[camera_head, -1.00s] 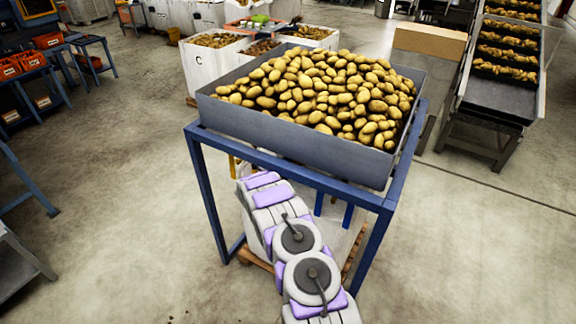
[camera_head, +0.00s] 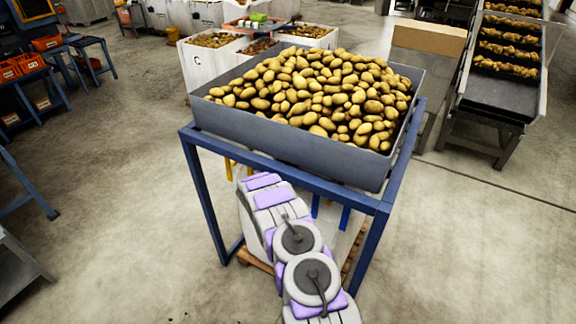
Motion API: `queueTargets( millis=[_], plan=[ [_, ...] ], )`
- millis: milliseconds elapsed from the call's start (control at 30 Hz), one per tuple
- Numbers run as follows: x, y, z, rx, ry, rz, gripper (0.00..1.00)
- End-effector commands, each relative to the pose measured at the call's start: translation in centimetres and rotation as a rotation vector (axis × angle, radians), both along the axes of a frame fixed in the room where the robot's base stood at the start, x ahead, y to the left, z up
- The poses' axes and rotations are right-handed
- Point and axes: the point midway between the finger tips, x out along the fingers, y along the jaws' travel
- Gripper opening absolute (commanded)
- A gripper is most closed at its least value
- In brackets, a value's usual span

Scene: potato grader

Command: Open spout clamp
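A grey hopper (camera_head: 290,140) heaped with potatoes (camera_head: 325,92) stands on a blue frame (camera_head: 208,190) in the head view. The spout clamp is not visible; the hopper and my own arm block the view beneath it. My arm reaches forward under the hopper's front side, between the frame's legs. My gripper is out of sight below the hopper, so its state does not show. A white bag or box (camera_head: 338,243) stands under the hopper, partly hidden behind my arm.
A wooden pallet (camera_head: 256,262) lies under the frame. White crates of potatoes (camera_head: 202,66) stand behind the hopper. A conveyor (camera_head: 495,98) is at the back right, beside a cardboard-coloured box (camera_head: 430,38). Blue tables are at left. Floor around the frame is clear.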

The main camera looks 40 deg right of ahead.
Motion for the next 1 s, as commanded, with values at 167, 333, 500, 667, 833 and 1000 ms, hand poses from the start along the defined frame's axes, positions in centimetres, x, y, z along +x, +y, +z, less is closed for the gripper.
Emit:
queueTargets(
  millis=[167, 333, 500, 667, 833, 1000],
  plan=[
    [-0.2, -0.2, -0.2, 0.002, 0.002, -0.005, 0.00],
    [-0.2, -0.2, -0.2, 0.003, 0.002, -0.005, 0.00],
    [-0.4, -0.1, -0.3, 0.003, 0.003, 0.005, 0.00],
    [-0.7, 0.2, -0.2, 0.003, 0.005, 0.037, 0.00],
    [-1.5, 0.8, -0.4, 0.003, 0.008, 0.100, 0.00],
    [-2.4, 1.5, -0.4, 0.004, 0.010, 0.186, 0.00]
  ],
)
